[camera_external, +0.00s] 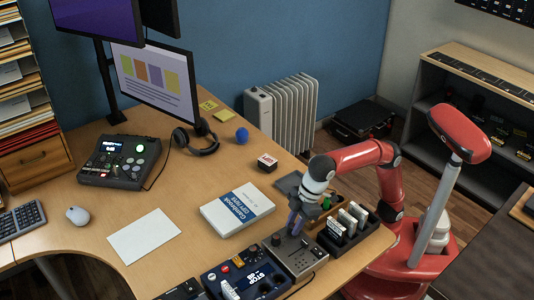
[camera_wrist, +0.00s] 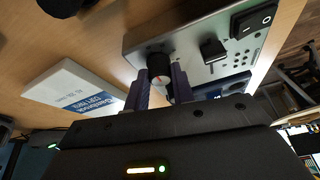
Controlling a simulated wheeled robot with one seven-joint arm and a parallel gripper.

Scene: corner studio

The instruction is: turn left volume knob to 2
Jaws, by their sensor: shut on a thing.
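My gripper (camera_external: 293,228) points down over a silver control box (camera_external: 309,258) near the table's front right edge. In the wrist view, its two purple-grey fingers (camera_wrist: 160,88) are closed on either side of a black round knob (camera_wrist: 158,65) on the silver box (camera_wrist: 190,38). The knob has a pale and reddish mark on its end; its exact setting is too small to read. A black slider cap (camera_wrist: 213,49) and a black rocker switch (camera_wrist: 254,19) are on the same face. In the external view, the gripper hides part of the box's top.
A rack of white cards (camera_external: 346,222) is just right of the gripper. Bare tabletop surrounds the paper sheet (camera_external: 144,236).

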